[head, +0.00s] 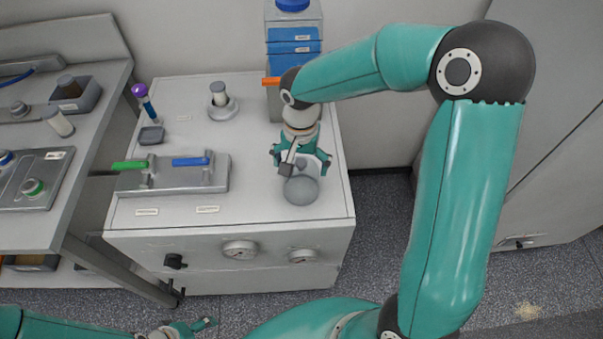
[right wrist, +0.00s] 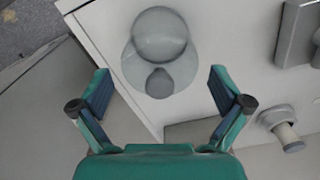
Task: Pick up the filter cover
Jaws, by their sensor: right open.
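The likely filter cover (head: 301,190) is a grey, rounded, dome-like piece at the front right of the white cabinet top. In the right wrist view the cover (right wrist: 160,35) looks translucent, with a round base and a small dark knob-like part. My right gripper (head: 301,158) is open and empty, just behind and above the cover in the head view. In the right wrist view its fingers (right wrist: 160,82) stand apart on either side, with the cover beyond them and no contact visible. Part of my left gripper (head: 195,327) shows at the bottom edge; its opening is unclear.
A valve block (head: 185,174) with green and blue handles sits left on the cabinet top (head: 255,190). A round post (head: 220,100) and a blue-lidded clear container (head: 293,35) stand behind. A grey bench (head: 92,120) is at left. The cabinet's right edge is close to the cover.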

